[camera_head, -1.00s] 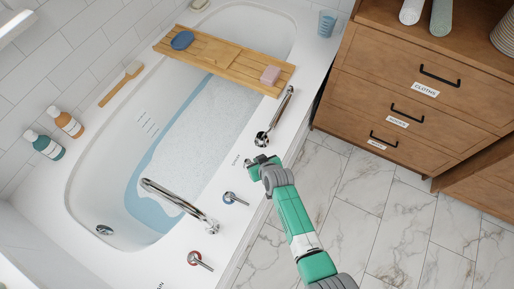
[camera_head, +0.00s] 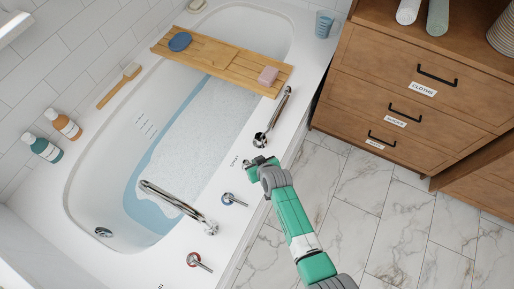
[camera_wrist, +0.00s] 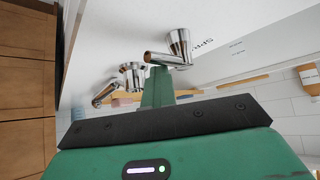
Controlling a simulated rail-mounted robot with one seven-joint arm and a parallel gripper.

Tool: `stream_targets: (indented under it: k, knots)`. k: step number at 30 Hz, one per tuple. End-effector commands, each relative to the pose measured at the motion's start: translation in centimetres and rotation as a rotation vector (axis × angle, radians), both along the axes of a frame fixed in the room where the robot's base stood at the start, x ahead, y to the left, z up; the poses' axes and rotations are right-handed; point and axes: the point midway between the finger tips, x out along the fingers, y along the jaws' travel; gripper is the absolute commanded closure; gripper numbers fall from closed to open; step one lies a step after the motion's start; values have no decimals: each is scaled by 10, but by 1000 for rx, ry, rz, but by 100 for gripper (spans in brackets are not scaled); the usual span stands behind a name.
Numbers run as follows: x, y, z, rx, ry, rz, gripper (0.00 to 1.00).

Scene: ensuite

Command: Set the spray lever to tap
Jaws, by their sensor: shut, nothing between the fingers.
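The chrome spray lever (camera_wrist: 178,46) shows in the wrist view as a flared knob with a short bar reaching left, beside printed lettering that looks like SPRAY (camera_wrist: 203,45). In the head view the lever (camera_head: 259,160) is mostly hidden by my gripper (camera_head: 253,168) at the tub's right rim. My green gripper fingers (camera_wrist: 157,88) are shut and empty, with their tips close to the lever's bar. I cannot tell whether they touch it. The lever's exact setting and any tap lettering are not readable.
A hand shower (camera_head: 275,117) stands behind the lever. The spout (camera_head: 177,206), blue-ringed handle (camera_head: 232,199) and red-ringed handle (camera_head: 199,261) are nearer on the rim. A wooden tray (camera_head: 222,62) bridges the bathtub (camera_head: 82,160). Drawers (camera_head: 412,92) stand right; the floor between is clear.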

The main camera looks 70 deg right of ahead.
Motion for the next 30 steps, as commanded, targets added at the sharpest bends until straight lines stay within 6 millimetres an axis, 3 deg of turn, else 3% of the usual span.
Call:
stream_targets:
  k: [7, 9, 18, 30]
  knots:
    - [1, -42, 3, -4, -4, 4, 100]
    - [2, -23, 29, -4, 2, 15, 100]
    - [5, 18, 72, -6, 0, 11, 100]
    - [6, 30, 82, -3, -1, 8, 100]
